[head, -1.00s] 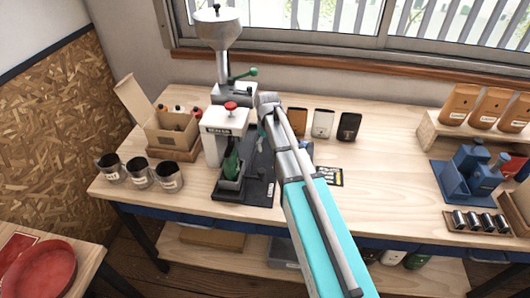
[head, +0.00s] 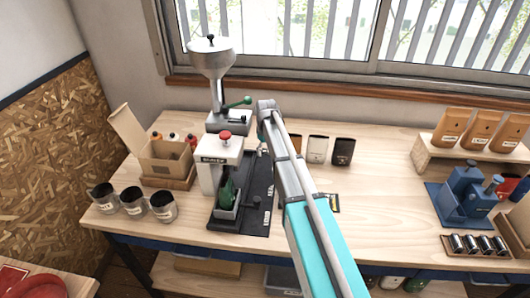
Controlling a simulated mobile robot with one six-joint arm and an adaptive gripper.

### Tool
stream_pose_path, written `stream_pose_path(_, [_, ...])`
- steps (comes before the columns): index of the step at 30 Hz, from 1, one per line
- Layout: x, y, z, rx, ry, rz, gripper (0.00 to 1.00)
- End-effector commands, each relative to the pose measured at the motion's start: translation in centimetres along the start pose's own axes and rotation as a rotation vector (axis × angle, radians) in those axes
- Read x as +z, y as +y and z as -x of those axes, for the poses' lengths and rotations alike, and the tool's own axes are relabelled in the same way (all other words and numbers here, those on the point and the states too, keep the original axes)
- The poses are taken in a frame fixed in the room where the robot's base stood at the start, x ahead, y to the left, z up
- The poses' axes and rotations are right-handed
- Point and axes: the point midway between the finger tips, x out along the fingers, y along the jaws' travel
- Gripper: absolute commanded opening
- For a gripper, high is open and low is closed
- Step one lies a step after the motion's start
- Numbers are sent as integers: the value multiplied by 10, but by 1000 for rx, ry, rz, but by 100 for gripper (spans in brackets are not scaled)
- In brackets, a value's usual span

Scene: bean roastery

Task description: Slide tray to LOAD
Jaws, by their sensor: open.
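Small white markings show on the right part of the plate, too small to read. My arm reaches in from the lower right and its far end is above the plate, right of the machine.
A grinder with a funnel (head: 212,62) stands behind the machine. Several jars (head: 132,200) and a cardboard box (head: 166,163) are at left. Dark and white pouches (head: 343,151) stand right of my arm. A blue stand (head: 465,198) is at far right. The bench between is mostly clear.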

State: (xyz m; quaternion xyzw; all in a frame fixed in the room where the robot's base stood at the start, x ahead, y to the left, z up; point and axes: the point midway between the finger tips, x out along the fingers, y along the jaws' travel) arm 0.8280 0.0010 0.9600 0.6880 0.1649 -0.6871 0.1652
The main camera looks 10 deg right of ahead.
Motion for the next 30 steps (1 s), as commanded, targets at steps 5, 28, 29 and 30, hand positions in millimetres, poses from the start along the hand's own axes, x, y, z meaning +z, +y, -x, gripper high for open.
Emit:
stream_pose_path(5, [0,0,20,0,0,0,77])
stream_pose_path(28, [0,0,84,0,0,0,77])
stream_pose_path(29, [0,0,86,0,0,0,77])
stream_pose_path(30, [0,0,90,0,0,0,77])
